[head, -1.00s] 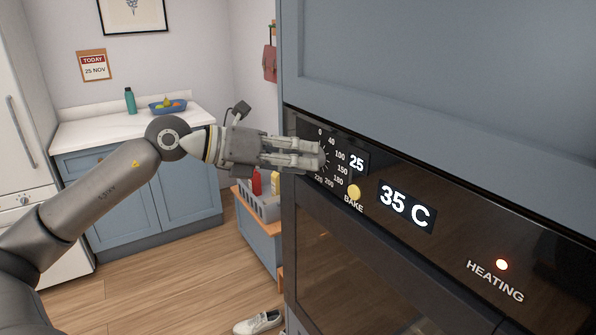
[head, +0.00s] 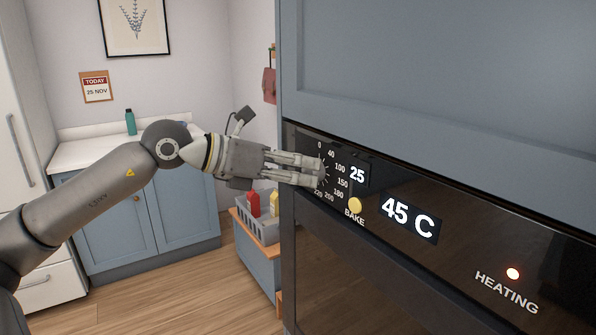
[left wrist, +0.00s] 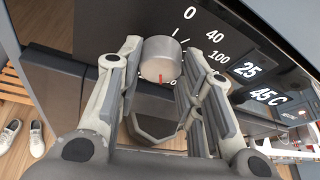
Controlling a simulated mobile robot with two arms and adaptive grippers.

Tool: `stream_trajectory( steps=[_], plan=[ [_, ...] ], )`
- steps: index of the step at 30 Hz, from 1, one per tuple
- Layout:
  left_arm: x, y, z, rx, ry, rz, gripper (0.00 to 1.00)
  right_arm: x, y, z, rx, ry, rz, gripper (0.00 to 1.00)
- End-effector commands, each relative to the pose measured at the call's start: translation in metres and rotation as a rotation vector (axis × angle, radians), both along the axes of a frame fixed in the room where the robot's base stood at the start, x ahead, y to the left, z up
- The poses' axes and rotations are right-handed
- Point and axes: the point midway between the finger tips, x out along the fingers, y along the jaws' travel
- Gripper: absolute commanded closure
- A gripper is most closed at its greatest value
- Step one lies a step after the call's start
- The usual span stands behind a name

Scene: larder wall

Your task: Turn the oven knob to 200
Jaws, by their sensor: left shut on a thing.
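The oven knob (left wrist: 161,58) is a silvery cylinder with a red mark on its face, seen in the left wrist view. My left gripper (head: 320,171) reaches the dial on the oven panel (head: 465,240) from the left. In the left wrist view its fingers (left wrist: 155,66) are shut on the knob, one on each side. In the head view the fingers hide the knob. The printed scale from 0 to 220 shows around it. The small display (head: 357,175) reads 25, and the larger display (head: 409,216) reads 45 C. My right gripper is out of view.
A grey crate (head: 262,229) with bottles stands low beyond the oven's edge. White shoes (left wrist: 37,140) lie on the floor.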

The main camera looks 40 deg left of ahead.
Motion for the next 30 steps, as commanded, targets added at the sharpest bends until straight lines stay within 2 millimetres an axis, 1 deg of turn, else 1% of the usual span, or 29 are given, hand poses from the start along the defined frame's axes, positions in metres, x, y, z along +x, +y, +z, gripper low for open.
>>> stream_trajectory(
  steps=[1, 6, 15, 20, 26, 30],
  plan=[
    [0.0, 0.0, -0.002, 0.001, 0.006, -0.001, 0.64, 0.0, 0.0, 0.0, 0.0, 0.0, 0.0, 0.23],
    [0.0, 0.0, -0.001, 0.0, 0.004, 0.0, 0.44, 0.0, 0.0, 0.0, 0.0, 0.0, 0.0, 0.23],
    [0.0, 0.0, 0.0, -0.001, 0.001, -0.001, 0.44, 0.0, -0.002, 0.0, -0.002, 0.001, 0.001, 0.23],
    [-0.004, 0.002, 0.003, -0.003, -0.001, -0.004, 0.44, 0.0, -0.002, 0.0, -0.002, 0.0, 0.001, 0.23],
    [-0.018, 0.01, 0.009, -0.006, -0.004, -0.004, 0.44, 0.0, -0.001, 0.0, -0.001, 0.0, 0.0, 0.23],
    [-0.031, 0.02, 0.014, -0.004, -0.002, 0.0, 0.44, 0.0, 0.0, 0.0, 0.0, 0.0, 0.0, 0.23]
  ],
)
